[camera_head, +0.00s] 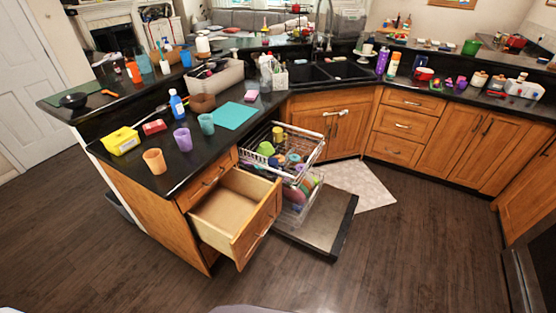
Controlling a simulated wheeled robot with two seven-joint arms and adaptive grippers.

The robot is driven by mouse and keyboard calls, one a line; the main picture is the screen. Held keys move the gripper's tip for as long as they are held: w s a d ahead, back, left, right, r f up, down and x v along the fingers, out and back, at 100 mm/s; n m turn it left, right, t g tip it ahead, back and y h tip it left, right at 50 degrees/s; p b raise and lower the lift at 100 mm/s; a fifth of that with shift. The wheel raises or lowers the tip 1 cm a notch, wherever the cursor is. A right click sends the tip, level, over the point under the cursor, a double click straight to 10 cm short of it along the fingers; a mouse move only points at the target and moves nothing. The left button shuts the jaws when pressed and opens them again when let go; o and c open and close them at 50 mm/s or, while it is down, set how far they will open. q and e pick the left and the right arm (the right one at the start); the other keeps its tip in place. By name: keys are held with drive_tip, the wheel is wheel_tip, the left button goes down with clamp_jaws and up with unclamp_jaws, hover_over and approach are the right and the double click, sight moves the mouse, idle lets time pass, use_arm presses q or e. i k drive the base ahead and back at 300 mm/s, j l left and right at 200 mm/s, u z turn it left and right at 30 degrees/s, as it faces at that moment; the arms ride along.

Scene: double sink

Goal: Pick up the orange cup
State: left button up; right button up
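The orange cup (154,161) stands upright on the near left end of the black counter (165,183), close to its front edge and above the open drawer. It is the nearest of several cups there. A purple cup (183,139) and a teal cup (207,124) stand behind it to the right. A yellow container (122,140) sits behind it to the left. Neither of my grippers shows in the head view. Only small pale and grey shapes show at the bottom edge, and I cannot tell what they are.
An empty wooden drawer (238,208) is pulled out below the counter. The open dishwasher, with its door (322,225) down and loaded rack (300,142) out, is right of it. The dark floor in front is clear.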

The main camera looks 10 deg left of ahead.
sight(156, 162)
drive_tip(key=u, duration=1.4)
